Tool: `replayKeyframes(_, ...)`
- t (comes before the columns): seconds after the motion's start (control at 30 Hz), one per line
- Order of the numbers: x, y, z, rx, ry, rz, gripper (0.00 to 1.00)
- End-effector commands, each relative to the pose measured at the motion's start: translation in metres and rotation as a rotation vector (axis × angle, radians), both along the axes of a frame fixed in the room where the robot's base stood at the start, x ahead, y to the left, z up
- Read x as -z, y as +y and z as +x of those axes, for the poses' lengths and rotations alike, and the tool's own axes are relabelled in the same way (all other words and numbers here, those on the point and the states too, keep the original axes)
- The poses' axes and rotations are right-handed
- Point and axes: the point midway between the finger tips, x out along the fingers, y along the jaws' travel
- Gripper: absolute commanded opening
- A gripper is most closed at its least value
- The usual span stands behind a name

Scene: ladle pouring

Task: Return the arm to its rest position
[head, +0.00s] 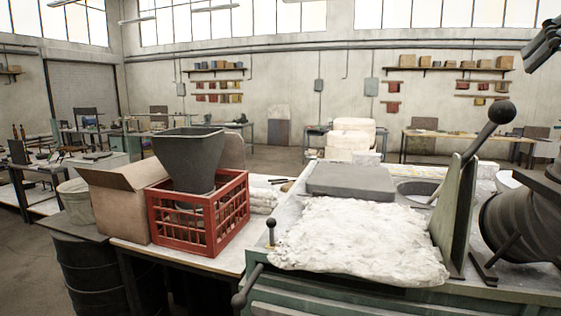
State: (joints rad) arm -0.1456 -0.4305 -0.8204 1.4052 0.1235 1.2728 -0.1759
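What looks like the end of my arm, my gripper (540,48), shows as a dark shape at the upper right edge. It is cut off by the frame, and whether its fingers are open or shut cannot be told. It is raised in the air, above and right of a lever with a black ball knob (501,112), and apart from it. Nothing can be seen held in it. A round opening (417,187) in the bench top lies left of the lever; a thin rod shows at its right side, partly hidden by an upright plate.
A dark tapered bucket (190,158) stands in a red crate (204,238) beside a cardboard box (118,205). A lumpy white slab (358,242) and a grey block (351,181) lie on the bench. A dark ribbed drum (517,225) stands at the right edge.

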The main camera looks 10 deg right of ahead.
Motion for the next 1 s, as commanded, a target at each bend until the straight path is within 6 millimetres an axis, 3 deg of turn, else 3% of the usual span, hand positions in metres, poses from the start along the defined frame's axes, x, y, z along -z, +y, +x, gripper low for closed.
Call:
replayKeyframes(0.13, 0.018, 0.021, 0.011, -0.042, 0.018, 0.011, 0.55)
replayKeyframes(0.27, 0.058, 0.071, 0.029, -0.132, 0.064, 0.024, 0.55)
replayKeyframes(0.47, 0.144, 0.175, 0.039, -0.290, 0.169, -0.012, 0.55)
replayKeyframes(0.6, 0.211, 0.238, 0.026, -0.380, 0.254, -0.072, 0.55)
replayKeyframes(0.7, 0.256, 0.269, 0.011, -0.427, 0.312, -0.123, 0.55)
replayKeyframes(0.83, 0.299, 0.291, -0.007, -0.463, 0.366, -0.178, 0.55)
replayKeyframes(1.0, 0.322, 0.299, -0.018, -0.478, 0.396, -0.211, 0.55)
